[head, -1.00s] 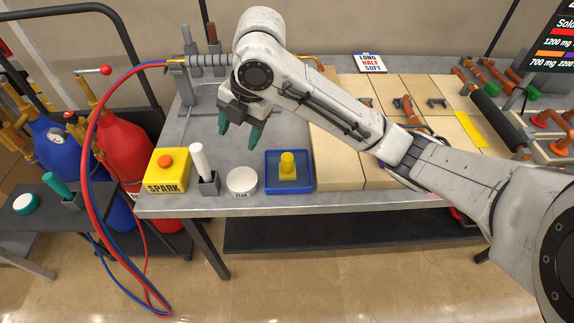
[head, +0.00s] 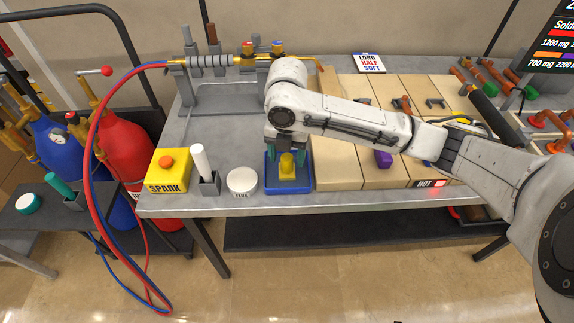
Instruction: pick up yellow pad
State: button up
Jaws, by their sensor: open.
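The yellow pad (head: 287,170), a small yellow piece with a raised knob, stands in a blue tray (head: 272,187) near the front edge of the grey bench. My gripper (head: 288,158) is open and points down over the tray. Its dark green fingers show to the left and right of the pad's upper part, and the pad's top is partly hidden by the gripper. I cannot tell whether the fingers touch the pad.
A white round tin (head: 241,180), a white stick in a grey holder (head: 209,183) and a yellow SPARK box (head: 167,171) stand left of the tray. Tan blocks (head: 336,165) begin close on its right. A torch rig (head: 215,62) with hoses stands behind.

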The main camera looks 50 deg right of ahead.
jog(key=shift+f, duration=1.4)
jog(key=shift+c, duration=0.2)
jog(key=c, duration=1.1)
jog(key=shift+r, duration=0.1)
